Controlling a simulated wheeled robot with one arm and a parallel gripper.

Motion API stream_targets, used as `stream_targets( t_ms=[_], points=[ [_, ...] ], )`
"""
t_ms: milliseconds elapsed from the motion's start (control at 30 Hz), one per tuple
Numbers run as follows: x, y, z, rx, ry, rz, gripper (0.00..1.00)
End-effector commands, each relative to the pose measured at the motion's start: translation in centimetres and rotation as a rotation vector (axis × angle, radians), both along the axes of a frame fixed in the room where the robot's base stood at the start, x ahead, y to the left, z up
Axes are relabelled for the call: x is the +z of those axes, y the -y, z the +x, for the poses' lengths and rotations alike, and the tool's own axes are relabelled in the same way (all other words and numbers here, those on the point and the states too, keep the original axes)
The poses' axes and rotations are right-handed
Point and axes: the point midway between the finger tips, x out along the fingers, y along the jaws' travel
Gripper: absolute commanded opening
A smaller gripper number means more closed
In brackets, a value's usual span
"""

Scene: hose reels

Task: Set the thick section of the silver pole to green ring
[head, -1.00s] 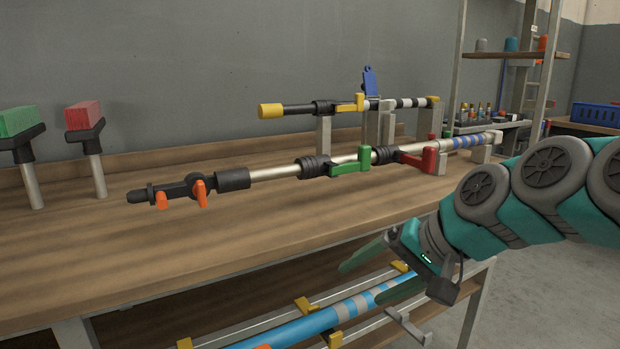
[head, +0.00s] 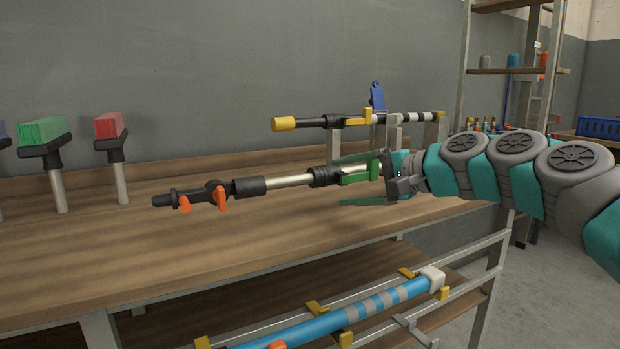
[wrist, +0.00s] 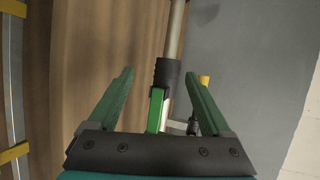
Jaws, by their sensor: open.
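The silver pole (head: 290,181) lies level above the workbench, with a black grip and a dark tip with orange levers at its left end. A black collar (head: 325,177) with a green lever (head: 356,174) sits along it. My gripper (head: 338,181) is open at this collar, fingers apart on either side of the lever and pole. In the wrist view the green lever (wrist: 156,110) and collar (wrist: 168,75) lie between the open fingers, not visibly gripped. The red lever and the pole's striped far section are hidden behind my gripper and arm. I cannot make out a green ring.
A second black pole with yellow ends (head: 300,123) rests on stands behind. Green (head: 42,131) and red (head: 109,126) brushes stand at the left. A blue pole (head: 320,322) lies on the rack below. The front of the workbench (head: 200,250) is clear.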

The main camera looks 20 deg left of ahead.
Motion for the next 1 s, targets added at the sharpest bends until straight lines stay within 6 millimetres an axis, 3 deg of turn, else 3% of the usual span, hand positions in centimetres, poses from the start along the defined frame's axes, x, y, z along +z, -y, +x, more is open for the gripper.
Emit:
stream_targets(
  t_ms=[100, 267, 700, 1000],
  points=[
    [0.4, -0.2, 1.6, -0.024, -0.020, 0.040, 0.83],
    [0.4, -0.9, 2.4, -0.033, -0.034, 0.059, 0.83],
    [-1.1, -6.5, 4.1, -0.034, -0.032, 0.057, 0.83],
    [-1.3, -7.4, 4.4, -0.034, -0.030, 0.059, 0.83]
  ],
)
